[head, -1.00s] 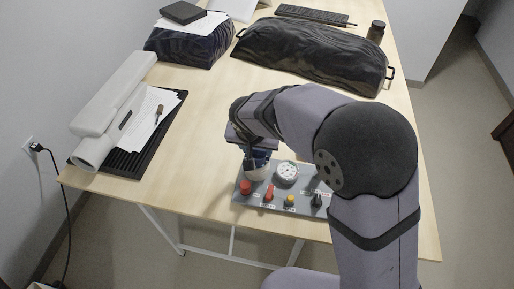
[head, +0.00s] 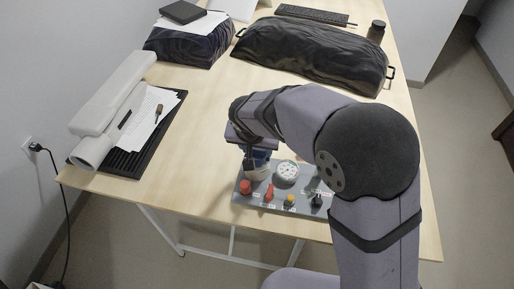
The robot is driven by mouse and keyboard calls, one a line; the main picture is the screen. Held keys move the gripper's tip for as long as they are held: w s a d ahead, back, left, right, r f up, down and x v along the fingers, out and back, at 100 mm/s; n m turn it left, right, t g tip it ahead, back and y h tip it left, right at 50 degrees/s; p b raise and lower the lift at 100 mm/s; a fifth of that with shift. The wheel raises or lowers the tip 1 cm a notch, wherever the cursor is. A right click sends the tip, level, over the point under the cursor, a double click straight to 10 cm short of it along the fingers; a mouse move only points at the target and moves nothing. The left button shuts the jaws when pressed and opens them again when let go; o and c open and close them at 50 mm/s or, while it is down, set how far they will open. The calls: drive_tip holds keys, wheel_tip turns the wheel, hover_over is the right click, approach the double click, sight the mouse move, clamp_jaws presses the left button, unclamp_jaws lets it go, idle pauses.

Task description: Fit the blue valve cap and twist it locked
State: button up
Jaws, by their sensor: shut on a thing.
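The grey panel (head: 243,204) lies near the front edge of the table. A pale round fitting (head: 256,172) stands at its back left. The blue valve cap (head: 258,155) shows as a small dark blue patch on top of this fitting, under my gripper (head: 257,160). My gripper points down there and is shut on the cap. The fingers are small and partly hidden by my wrist. I cannot tell how far the cap is seated or turned.
The panel also bears a white dial (head: 287,172), a red knob (head: 246,188), a red lever (head: 269,191), a yellow knob (head: 290,200) and a black knob (head: 316,200). A black ribbed tray (head: 121,163) lies left; a black bag (head: 310,55) lies behind. The table middle is clear.

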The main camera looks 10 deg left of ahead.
drive_tip(key=shift+f+b, duration=1.25)
drive_tip(key=shift+b, duration=0.3)
idle(1.8)
drive_tip(key=shift+f+m+b, duration=0.1)
drive_tip(key=shift+m+b, duration=0.5)
drive_tip(key=shift+b, duration=0.15)
